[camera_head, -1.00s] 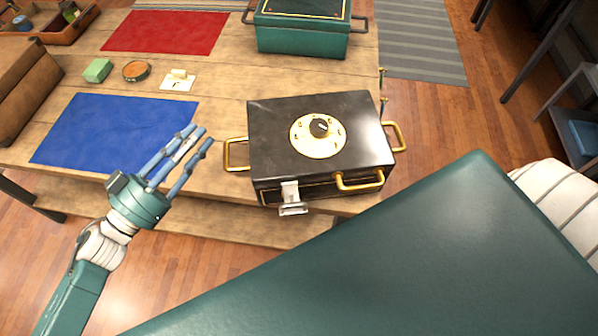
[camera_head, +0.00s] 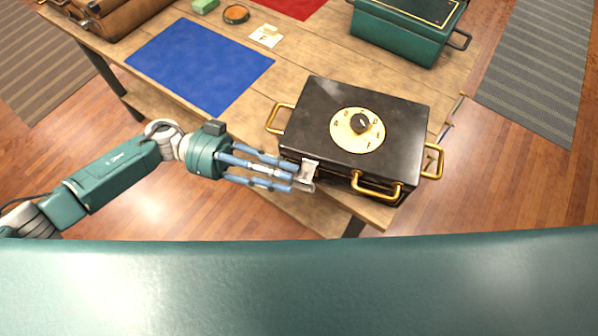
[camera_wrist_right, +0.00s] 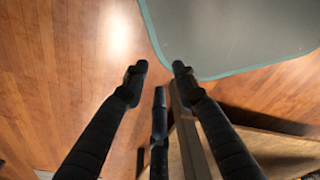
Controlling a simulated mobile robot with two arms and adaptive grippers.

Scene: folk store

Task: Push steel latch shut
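The steel latch (camera_head: 307,171) is on the front of a black box (camera_head: 391,118) with brass handles and a round dial on its lid. The lid lies closed. My left gripper (camera_head: 290,177) has its blue fingers spread and extended, with the tips right at the latch, partly in front of it. I cannot tell whether they touch it, or whether the latch is fastened. My right gripper (camera_wrist_right: 157,82) shows in the right wrist view with its dark fingers apart and nothing between them. It hangs over the wood floor near the table edge.
The wooden table (camera_head: 262,75) bears a blue mat (camera_head: 200,63), a teal box (camera_head: 408,32), a small card (camera_head: 266,36), a round tin (camera_head: 236,14) and a green block (camera_head: 205,5). A striped rug (camera_head: 540,65) lies at right.

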